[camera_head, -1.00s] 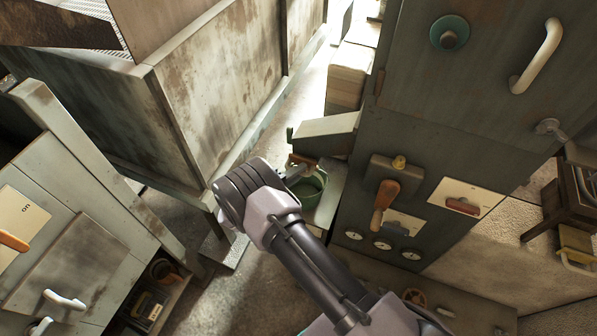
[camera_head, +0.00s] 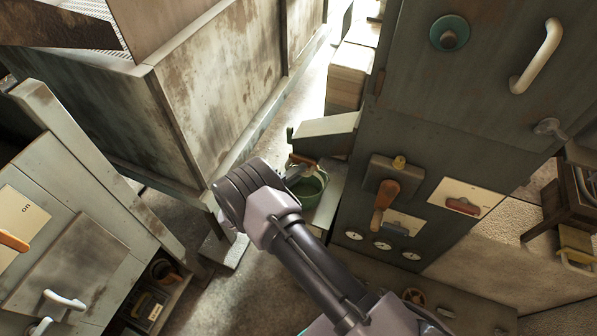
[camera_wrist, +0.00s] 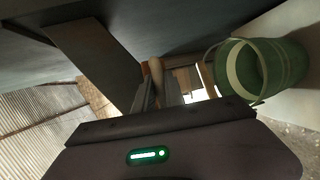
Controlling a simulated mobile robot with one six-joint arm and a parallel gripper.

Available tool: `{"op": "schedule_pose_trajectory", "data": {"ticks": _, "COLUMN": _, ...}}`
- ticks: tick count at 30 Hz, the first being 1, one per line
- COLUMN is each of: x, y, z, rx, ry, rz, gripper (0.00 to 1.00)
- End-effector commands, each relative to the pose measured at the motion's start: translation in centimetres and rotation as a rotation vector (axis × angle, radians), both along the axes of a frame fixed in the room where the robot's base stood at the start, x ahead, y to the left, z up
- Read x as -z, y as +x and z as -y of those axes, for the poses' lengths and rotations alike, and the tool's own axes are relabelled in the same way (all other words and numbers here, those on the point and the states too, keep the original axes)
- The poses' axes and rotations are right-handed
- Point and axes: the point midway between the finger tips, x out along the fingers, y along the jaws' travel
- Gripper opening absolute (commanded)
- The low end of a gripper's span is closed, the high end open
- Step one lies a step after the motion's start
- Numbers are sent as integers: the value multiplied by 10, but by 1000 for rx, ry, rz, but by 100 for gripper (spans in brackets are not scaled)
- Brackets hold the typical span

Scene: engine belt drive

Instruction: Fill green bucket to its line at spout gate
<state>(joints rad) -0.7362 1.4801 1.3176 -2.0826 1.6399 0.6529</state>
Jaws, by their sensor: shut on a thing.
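The green bucket (camera_head: 309,192) stands below the grey spout (camera_head: 325,127) on a pale ledge, its front partly hidden by my arm. In the wrist view the bucket (camera_wrist: 284,72) is at the right, tipped by the camera's roll, with a pale ring inside its mouth. My gripper (camera_head: 300,172) is at the bucket's rim, under the spout. In the wrist view my gripper (camera_wrist: 162,88) is shut on a wooden handle (camera_wrist: 156,70).
A dark cabinet with an orange-handled lever (camera_head: 384,203) and gauges (camera_head: 382,245) stands right of the spout. A rusty bin (camera_head: 215,90) stands behind left. A panel (camera_head: 60,235) with handles is at the left. Bare floor lies between.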

Motion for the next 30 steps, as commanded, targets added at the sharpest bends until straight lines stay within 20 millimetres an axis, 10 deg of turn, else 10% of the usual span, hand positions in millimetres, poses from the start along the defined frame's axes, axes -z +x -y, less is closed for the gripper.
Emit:
{"op": "schedule_pose_trajectory", "data": {"ticks": 27, "x": 0, "y": -20, "z": -8, "rx": 0, "ry": 0, "rz": 0, "gripper": 0}}
{"op": "schedule_pose_trajectory", "data": {"ticks": 28, "x": 0, "y": -20, "z": -8, "rx": 0, "ry": 0, "rz": 0, "gripper": 20}}
{"op": "schedule_pose_trajectory", "data": {"ticks": 30, "x": 0, "y": -20, "z": -8, "rx": 0, "ry": 0, "rz": 0, "gripper": 23}}
